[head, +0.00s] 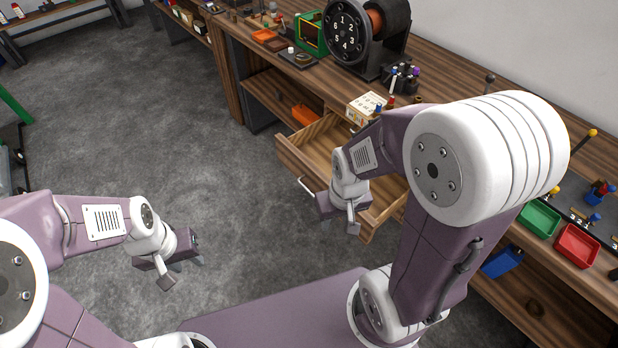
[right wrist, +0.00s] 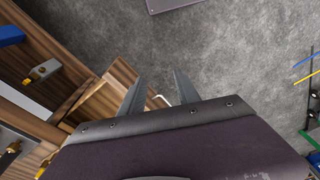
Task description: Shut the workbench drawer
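The wooden workbench drawer (head: 312,148) is pulled out of the bench, and its open inside shows in the head view. Its pale bar handle (head: 306,186) is on the front panel. My right gripper (head: 340,216) is over the drawer's front part, and the arm hides some of the drawer. In the right wrist view the two fingers (right wrist: 158,82) stand apart with nothing held, next to the drawer's wooden edge (right wrist: 117,78). A bit of the handle (right wrist: 161,100) shows between them.
The workbench top (head: 455,92) carries a black numbered dial machine (head: 347,32), a small carton (head: 365,107) and a green bin (head: 538,218) beside a red bin (head: 577,245). An orange bin (head: 305,114) sits on the shelf below. The grey floor (head: 225,205) before the drawer is clear.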

